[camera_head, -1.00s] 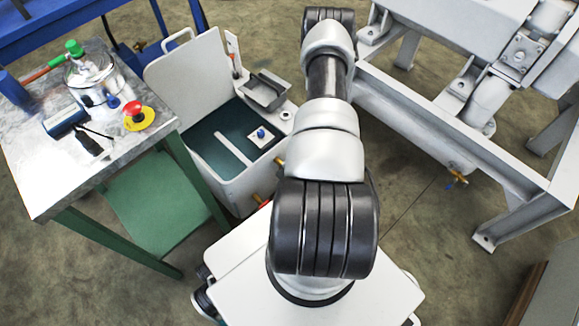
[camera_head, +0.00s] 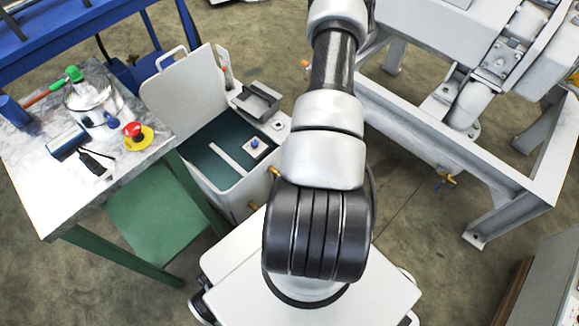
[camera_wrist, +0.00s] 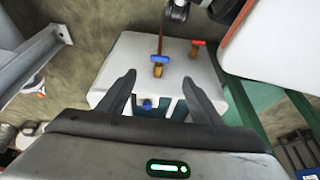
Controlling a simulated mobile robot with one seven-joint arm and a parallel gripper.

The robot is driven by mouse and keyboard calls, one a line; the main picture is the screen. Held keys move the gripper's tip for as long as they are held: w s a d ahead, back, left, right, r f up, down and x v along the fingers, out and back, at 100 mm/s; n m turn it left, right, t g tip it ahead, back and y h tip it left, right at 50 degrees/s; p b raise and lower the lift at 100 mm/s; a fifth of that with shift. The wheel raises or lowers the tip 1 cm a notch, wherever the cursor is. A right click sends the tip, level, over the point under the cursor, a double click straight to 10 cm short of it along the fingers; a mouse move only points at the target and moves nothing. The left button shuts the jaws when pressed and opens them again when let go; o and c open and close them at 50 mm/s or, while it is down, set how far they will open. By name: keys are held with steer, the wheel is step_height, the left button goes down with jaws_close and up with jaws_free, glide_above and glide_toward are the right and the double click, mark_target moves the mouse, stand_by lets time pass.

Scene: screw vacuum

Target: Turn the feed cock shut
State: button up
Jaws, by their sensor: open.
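In the wrist view a brass cock with a blue handle (camera_wrist: 158,62) stands out from the pale tank (camera_wrist: 110,70). A second brass cock with a red handle (camera_wrist: 197,48) is beside it to the right. I cannot tell which one is the feed cock. My gripper (camera_wrist: 160,77) is open, its two dark fingers spread on either side below the blue-handled cock, with nothing seen between them. In the head view brass fittings (camera_head: 274,171) show small at the tank's side, and my arm hides part of that area. My gripper is out of the head view.
The pale tank (camera_head: 240,187) stands next to a green-legged bench with a metal top (camera_head: 40,195). A red emergency button (camera_head: 133,130) sits on it. A grey frame (camera_head: 500,172) with another brass cock (camera_head: 445,179) stands at the right. Bare floor lies between.

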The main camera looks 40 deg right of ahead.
steer(key=shift+v, duration=1.55)
steer(key=w+d+r+h+p, duration=0.1)
steer(key=w+r, duration=0.3)
steer(key=r, duration=0.3)
steer(key=w+r+h, duration=0.1)
steer(key=w+r, duration=0.4)
steer(key=r, duration=0.2)
steer(key=w+a+r, duration=0.2)
steer(key=a+r, duration=0.1)
steer(key=r, duration=0.5)
steer(key=w+a+r, duration=0.2)
steer(key=a+r, duration=0.1)
steer(key=r, duration=0.4)
steer(key=s+a+r+m+p, duration=0.1)
steer(key=s+a+r, duration=0.2)
steer(key=a+r, duration=0.8)
steer(key=s+a+r+t+y+b, duration=0.1)
steer(key=s+a+r+b, duration=0.1)
steer(key=s+a+r, duration=0.8)
step_height(320, 180, up, 23)
steer(key=s+d+p, duration=0.1)
steer(key=s+p, duration=0.1)
steer(key=p, duration=2.1)
steer(key=shift+s+d+r, duration=0.2)
steer(key=shift+s+r, duration=0.05)
steer(key=shift+s, duration=0.15)
